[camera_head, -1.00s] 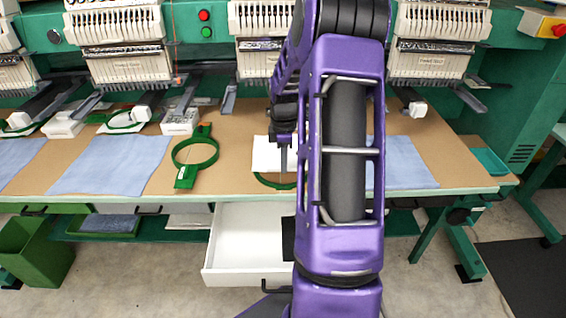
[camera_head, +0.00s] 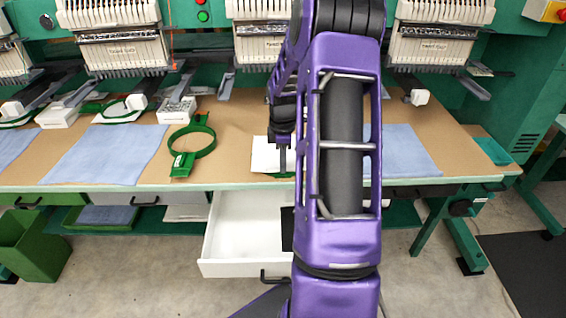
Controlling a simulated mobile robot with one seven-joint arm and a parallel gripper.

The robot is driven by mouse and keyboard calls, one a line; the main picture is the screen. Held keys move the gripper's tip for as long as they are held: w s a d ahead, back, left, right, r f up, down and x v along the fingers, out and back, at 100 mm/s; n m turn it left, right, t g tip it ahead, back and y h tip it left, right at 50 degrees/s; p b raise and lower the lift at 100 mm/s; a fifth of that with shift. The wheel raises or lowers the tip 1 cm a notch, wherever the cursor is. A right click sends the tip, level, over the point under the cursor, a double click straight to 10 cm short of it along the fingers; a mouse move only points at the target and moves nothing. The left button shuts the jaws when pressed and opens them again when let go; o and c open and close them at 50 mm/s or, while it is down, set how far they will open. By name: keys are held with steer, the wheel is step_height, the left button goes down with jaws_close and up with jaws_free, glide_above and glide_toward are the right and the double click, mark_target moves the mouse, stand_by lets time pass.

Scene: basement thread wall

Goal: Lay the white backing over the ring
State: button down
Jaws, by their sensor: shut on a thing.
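The white backing (camera_head: 263,156) is a pale flat sheet near the front edge of the table. My gripper (camera_head: 282,168) is over its right part and shut on it; the fingertips are small and partly hard to see. A thin green arc of the ring (camera_head: 284,175) shows at the backing's front edge. The rest of that ring is hidden under the backing and behind my arm. I cannot tell whether the backing rests on the ring or hangs just above it.
Another green hoop (camera_head: 192,141) lies to the left. Blue cloths (camera_head: 108,154) lie on the brown tabletop (camera_head: 225,148). An open white drawer (camera_head: 245,235) juts out below the front edge. Embroidery machine heads (camera_head: 118,40) stand along the back.

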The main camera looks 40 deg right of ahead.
stand_by(0.3)
steer(key=c, duration=0.9)
jaws_free()
steer(key=shift+c, duration=0.2)
